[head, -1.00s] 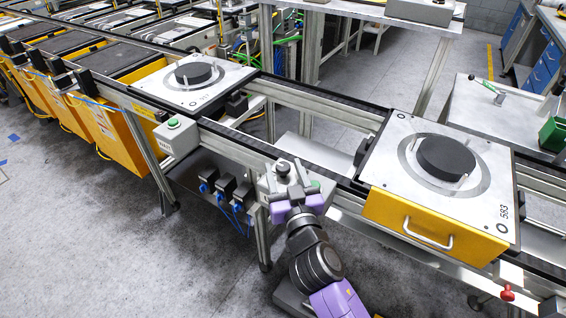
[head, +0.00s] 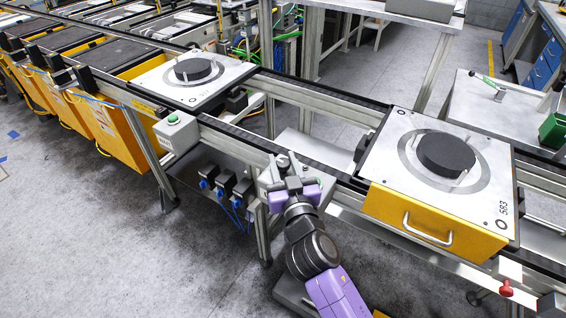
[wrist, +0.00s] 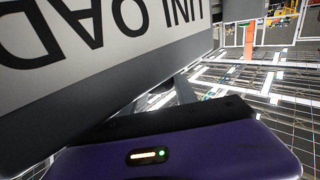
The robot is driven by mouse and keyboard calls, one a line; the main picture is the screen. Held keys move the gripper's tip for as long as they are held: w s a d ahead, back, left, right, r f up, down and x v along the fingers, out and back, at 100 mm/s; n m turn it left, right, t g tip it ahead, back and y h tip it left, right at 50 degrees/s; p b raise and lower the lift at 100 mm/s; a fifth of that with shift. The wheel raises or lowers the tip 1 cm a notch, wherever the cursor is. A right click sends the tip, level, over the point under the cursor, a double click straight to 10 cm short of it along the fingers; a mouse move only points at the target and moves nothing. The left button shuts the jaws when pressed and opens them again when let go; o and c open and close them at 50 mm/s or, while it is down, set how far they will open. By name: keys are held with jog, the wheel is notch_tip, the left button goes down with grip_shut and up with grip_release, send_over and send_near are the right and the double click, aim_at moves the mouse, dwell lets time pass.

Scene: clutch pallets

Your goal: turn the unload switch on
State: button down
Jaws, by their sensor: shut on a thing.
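The unload switch box (head: 264,187) is a grey box on the front of the conveyor frame, mostly hidden behind my gripper. In the wrist view, a light grey panel (wrist: 95,55) with large upside-down black letters, part of the word "UNLOAD", fills the upper left. My gripper (head: 287,163) is at this box, with its fingers shut on the unload switch. The switch itself is hidden by the fingers and the purple gripper body, so I cannot tell its turned position.
A grey box with a green button (head: 173,118) is mounted further left. A pallet numbered 583 (head: 385,165) with a black disc sits right of my gripper, above a yellow drawer (head: 430,222). Another disc pallet (head: 160,88) stands at the left. The floor at front left is clear.

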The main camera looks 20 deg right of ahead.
jog(key=shift+f+b, duration=0.2)
jog(key=shift+b, duration=0.65)
jog(key=shift+a+f+m+h+b, duration=0.1)
jog(key=shift+m+h+b, duration=0.25)
jog(key=shift+b, duration=0.4)
jog(key=m+h+b, duration=0.1)
jog(key=h+b, duration=0.1)
jog(key=b, duration=0.2)
jog(key=shift+f+g+b, duration=0.1)
jog(key=shift+g+b, duration=0.25)
jog(key=shift+g, duration=0.05)
jog(key=m+g+h+b, duration=0.1)
jog(key=m+h+b, duration=0.1)
jog(key=b, duration=0.2)
jog(key=m+g+h+b, duration=0.1)
jog(key=m+h+b, duration=0.1)
jog(key=h+b, duration=0.1)
jog(key=shift+g+b, duration=0.4)
jog(key=m+g+h+b, duration=0.2)
jog(key=h+b, duration=0.1)
jog(key=shift+g+b, duration=0.3)
jog(key=shift+b, duration=0.1)
jog(key=m+g+h+b, duration=0.1)
jog(key=m+g+b, duration=0.1)
jog(key=m+g+h+b, duration=0.1)
jog(key=m+g, duration=0.1)
jog(key=shift+r+g+h+b, duration=0.35)
jog(key=shift+g, duration=0.35)
jog(key=c, duration=1)
grip_release()
